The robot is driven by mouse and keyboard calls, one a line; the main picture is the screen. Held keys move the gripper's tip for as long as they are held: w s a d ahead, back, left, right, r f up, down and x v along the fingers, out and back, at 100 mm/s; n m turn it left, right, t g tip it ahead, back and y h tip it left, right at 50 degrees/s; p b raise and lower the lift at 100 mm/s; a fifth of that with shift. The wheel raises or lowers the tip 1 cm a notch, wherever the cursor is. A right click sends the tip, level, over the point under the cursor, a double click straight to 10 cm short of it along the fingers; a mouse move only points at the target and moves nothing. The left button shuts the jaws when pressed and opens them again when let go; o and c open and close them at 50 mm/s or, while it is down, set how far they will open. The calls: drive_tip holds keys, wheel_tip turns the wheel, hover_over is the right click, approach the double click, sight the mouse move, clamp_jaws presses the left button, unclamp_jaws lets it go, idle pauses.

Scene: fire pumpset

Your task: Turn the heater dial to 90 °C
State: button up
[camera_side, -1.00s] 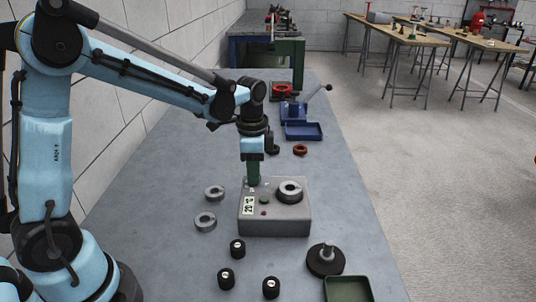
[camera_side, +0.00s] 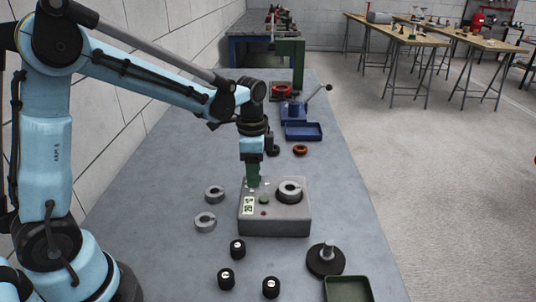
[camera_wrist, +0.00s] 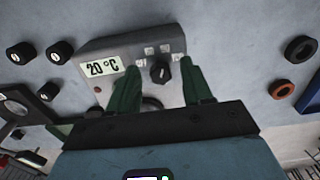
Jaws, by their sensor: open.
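The grey heater box (camera_side: 275,222) stands on the bench, with its display (camera_side: 248,206) on the near-left corner of its top. In the wrist view the display (camera_wrist: 102,66) reads 20 °C. The black heater dial (camera_wrist: 160,72) sits on the panel with a light pointer mark, an OFF label at its left and more pale labels around it. My gripper (camera_wrist: 159,68) is open, with one green finger on either side of the dial; I cannot tell whether they touch it. In the side view my gripper (camera_side: 253,180) is low over the box's far-left part and hides the dial.
Several black knobs (camera_side: 238,249), a black disc with a post (camera_side: 325,260) and a green tray (camera_side: 348,289) are in front.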

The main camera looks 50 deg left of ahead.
wheel_tip(320, 180, up, 12)
idle(0.6)
drive_tip(key=s+d+f+n+t, duration=0.2)
drive_tip(key=s+f+n+t, duration=0.3)
drive_tip(key=s+n+t, duration=0.2)
drive_tip(key=s+n, duration=0.2)
drive_tip(key=s, duration=0.2)
drive_tip(key=shift+d+f, duration=0.2)
idle(1.0)
